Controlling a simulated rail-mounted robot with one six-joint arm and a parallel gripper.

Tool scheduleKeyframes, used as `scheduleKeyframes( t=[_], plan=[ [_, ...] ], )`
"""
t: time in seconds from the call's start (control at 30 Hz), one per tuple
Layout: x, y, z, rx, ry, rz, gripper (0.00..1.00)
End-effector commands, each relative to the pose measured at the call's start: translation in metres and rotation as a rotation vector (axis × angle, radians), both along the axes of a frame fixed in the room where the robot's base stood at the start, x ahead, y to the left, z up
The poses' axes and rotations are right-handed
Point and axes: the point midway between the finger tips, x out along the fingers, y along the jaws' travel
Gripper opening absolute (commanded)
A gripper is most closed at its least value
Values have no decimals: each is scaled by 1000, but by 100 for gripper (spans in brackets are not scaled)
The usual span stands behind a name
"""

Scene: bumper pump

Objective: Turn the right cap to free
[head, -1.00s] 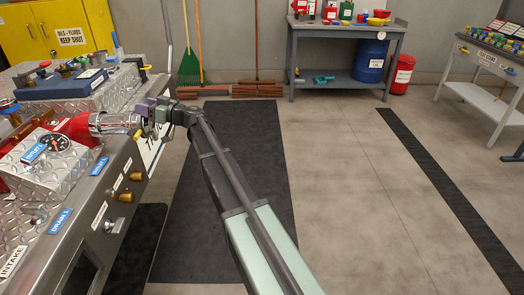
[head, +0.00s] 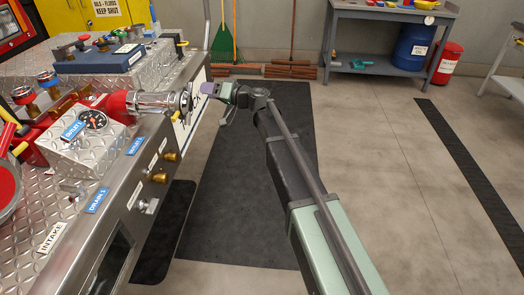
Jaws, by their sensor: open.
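A chrome cap (head: 184,101) closes the end of the outlet that sticks out to the right from the red pump fitting (head: 115,103). Its end faces right, over the panel edge. My gripper (head: 203,92) is open, with purple and green jaw parts, just right of the cap's end. It is close to the cap, but I cannot tell whether it touches it. The far finger is partly hidden, and nothing shows held in it. Another red round part (head: 6,188) is cut off at the left edge.
Brass knobs (head: 171,156) stick out of the side panel below the cap. The dark floor mat (head: 270,200) is clear.

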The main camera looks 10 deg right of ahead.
Motion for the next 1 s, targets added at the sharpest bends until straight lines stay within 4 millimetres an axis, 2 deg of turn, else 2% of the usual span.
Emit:
scheduleKeyframes(
  t=[0.03, 0.1, 0.23, 0.47, 0.8, 1.0],
  plan=[
    [-9, -12, 0, 0, 0, -1, 48],
    [-17, -22, -1, 9, 28, 10, 48],
    [-39, -16, -26, -81, 172, 84, 48],
    [-90, -25, -57, -286, 343, 130, 48],
    [-167, -63, -75, -594, 581, 103, 48],
    [-208, -91, -71, -753, 696, 52, 48]
  ],
)
